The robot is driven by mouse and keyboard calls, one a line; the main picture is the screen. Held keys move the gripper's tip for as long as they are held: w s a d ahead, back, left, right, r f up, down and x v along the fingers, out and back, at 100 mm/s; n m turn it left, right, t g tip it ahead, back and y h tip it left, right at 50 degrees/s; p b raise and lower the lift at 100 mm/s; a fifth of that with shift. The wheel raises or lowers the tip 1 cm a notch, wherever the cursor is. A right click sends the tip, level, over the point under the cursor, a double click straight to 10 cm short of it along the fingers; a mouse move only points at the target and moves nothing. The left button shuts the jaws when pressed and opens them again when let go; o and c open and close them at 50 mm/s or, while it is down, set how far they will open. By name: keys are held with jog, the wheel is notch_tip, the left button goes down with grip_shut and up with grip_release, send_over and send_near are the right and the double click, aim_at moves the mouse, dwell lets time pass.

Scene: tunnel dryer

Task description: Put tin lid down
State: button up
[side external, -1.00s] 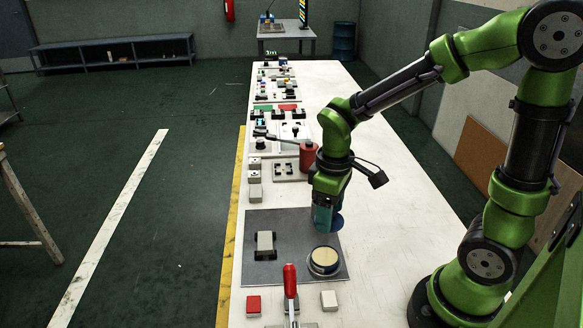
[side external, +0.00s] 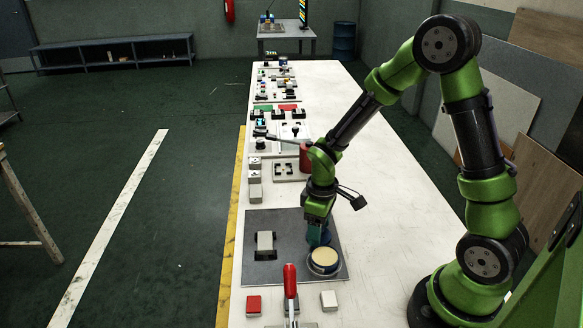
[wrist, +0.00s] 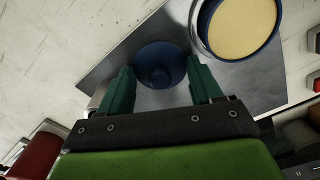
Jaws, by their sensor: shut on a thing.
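The tin lid (wrist: 160,58) is a dark blue disc with a small round knob. In the wrist view it lies between the teal fingers of my gripper (wrist: 162,80), which is shut on it. In the side view my gripper (side external: 317,234) is low over the grey plate (side external: 290,225), just behind the open tin. The lid is mostly hidden there by the fingers, and I cannot tell if it touches the plate. The round tin (side external: 324,261) has a blue rim and a cream-coloured top surface; it also shows in the wrist view (wrist: 240,22).
A grey-beige block with dark ends (side external: 265,243) sits on the plate's left side. A red cylinder (side external: 305,157) stands behind my gripper. The white table's right side is clear.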

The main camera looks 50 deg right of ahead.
jog(key=shift+f, duration=0.1)
jog(key=o, duration=0.7)
notch_tip(320, 180, up, 12)
jog(key=shift+s+a+r+m+t+y, duration=0.35)
jog(key=shift+s+a+r+m+t, duration=0.7)
jog(key=shift+s+r, duration=0.8)
jog(key=shift+s+a+r+m+t+y, duration=0.3)
jog(key=shift+s+a+r+m+t, duration=0.35)
jog(key=shift+s+r+m+t, duration=1.15)
jog(key=shift+s+a+r+m+t+y, duration=0.35)
jog(key=shift+s+a+r+m+t, duration=0.5)
jog(key=shift+s+r, duration=1)
jog(key=shift+w+r, duration=0.4)
jog(key=shift+w, duration=0.1)
